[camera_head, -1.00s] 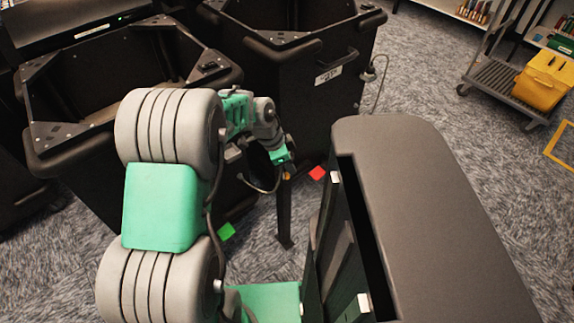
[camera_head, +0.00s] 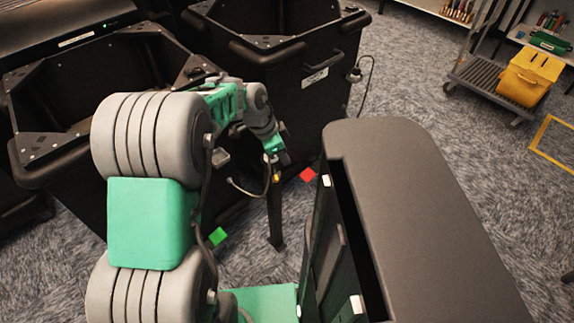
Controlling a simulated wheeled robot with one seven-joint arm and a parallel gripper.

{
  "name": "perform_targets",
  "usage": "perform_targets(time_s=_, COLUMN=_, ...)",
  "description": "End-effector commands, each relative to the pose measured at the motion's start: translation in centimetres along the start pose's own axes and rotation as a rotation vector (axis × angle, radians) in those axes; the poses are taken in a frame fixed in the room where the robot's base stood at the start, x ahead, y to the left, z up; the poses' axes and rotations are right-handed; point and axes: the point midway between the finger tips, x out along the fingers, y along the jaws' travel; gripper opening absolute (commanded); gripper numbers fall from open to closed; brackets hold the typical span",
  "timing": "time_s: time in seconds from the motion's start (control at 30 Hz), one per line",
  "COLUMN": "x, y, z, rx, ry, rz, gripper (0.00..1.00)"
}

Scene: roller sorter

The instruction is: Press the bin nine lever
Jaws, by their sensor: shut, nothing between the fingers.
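A black bin (camera_head: 296,107) with a white label on its side stands beyond my arm; the label is too small to read. A thin dark post (camera_head: 275,216) stands on the floor in front of it, with a small orange-yellow piece (camera_head: 276,178) near its top. I cannot tell whether this is the bin nine lever. My gripper (camera_head: 284,160), small and dark beyond a green wrist link, is shut and empty. It shows just above the orange-yellow piece; contact between them cannot be made out.
A second open black bin (camera_head: 48,137) stands to the left. A cart (camera_head: 492,77) carries a yellow bucket (camera_head: 529,78) at the upper right.

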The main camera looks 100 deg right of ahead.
Motion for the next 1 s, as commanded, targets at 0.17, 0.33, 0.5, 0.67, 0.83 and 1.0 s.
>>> perform_targets(time_s=0.17, x=-3.7, y=0.0, z=-0.3, rx=0.006, ry=0.000, rz=0.001, gripper=0.00)
perform_targets(time_s=0.33, x=-5.2, y=0.0, z=-0.3, rx=0.007, ry=0.000, rz=0.003, gripper=0.00)
perform_targets(time_s=0.5, x=-5.4, y=0.0, z=-0.2, rx=0.006, ry=-0.001, rz=0.004, gripper=0.00)
perform_targets(time_s=0.67, x=-5.4, y=-0.1, z=-0.2, rx=0.005, ry=-0.001, rz=0.003, gripper=0.00)
perform_targets(time_s=0.83, x=-6.5, y=-0.6, z=0.9, rx=-0.038, ry=-0.004, rz=-0.012, gripper=0.00)
perform_targets(time_s=1.0, x=-13.4, y=-2.9, z=9.1, rx=-0.356, ry=-0.028, rz=-0.119, gripper=0.00)
